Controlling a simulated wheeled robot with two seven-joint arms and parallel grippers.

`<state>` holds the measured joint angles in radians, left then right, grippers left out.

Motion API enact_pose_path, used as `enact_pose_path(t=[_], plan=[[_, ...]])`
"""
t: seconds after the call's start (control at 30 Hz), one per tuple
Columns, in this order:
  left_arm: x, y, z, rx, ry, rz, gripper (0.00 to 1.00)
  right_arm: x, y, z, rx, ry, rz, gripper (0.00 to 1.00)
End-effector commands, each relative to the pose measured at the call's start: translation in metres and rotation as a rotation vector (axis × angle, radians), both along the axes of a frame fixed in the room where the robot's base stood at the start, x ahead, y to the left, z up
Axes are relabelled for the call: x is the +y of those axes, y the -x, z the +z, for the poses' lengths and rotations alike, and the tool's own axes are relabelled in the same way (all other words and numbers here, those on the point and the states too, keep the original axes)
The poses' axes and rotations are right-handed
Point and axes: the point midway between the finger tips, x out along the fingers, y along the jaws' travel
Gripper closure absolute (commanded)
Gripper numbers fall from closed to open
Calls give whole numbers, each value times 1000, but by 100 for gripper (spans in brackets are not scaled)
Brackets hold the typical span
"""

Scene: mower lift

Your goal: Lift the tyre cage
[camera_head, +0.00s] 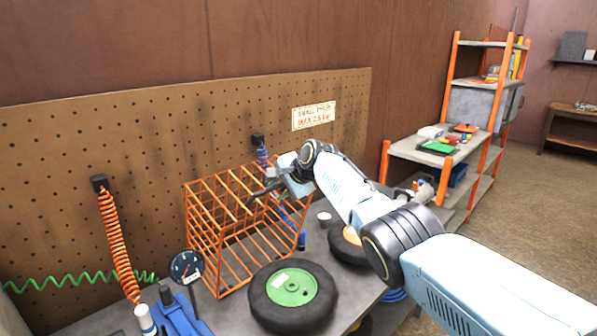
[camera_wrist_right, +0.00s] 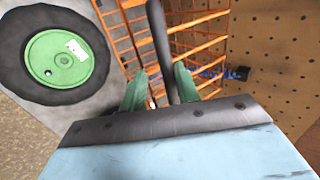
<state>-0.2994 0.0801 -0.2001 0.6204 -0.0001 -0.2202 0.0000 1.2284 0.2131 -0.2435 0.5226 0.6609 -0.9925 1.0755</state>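The tyre cage (camera_head: 220,237), an open box of orange bars, stands upright on the grey bench against the pegboard. It also shows in the right wrist view (camera_wrist_right: 205,38). My right gripper (camera_head: 262,190) is at the top of the cage, coming in from the right. In the wrist view its two greenish fingers (camera_wrist_right: 160,88) stand apart. A dark bar (camera_wrist_right: 160,40), apparently the cage's handle, runs between them, with a gap visible on its left side. Contact with the right finger cannot be told. My left gripper is in neither view.
A black tyre with a green hub (camera_head: 291,294) lies on the bench in front of the cage. Another tyre (camera_head: 346,243) lies to its right, partly behind my arm. A dial gauge (camera_head: 186,267) and an orange coiled hose (camera_head: 117,240) are at the left.

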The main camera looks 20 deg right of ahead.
Motion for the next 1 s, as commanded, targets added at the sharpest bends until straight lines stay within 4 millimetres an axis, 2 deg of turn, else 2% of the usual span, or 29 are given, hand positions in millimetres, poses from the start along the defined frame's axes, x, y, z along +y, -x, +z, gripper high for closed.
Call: enact_pose_path(t=[0.2,0.47,1.0], plan=[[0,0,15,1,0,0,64,-4,13,12,-1,3,-1,68],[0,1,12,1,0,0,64,-11,32,29,-1,5,-1,68],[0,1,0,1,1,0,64,-28,80,78,0,3,0,68]])
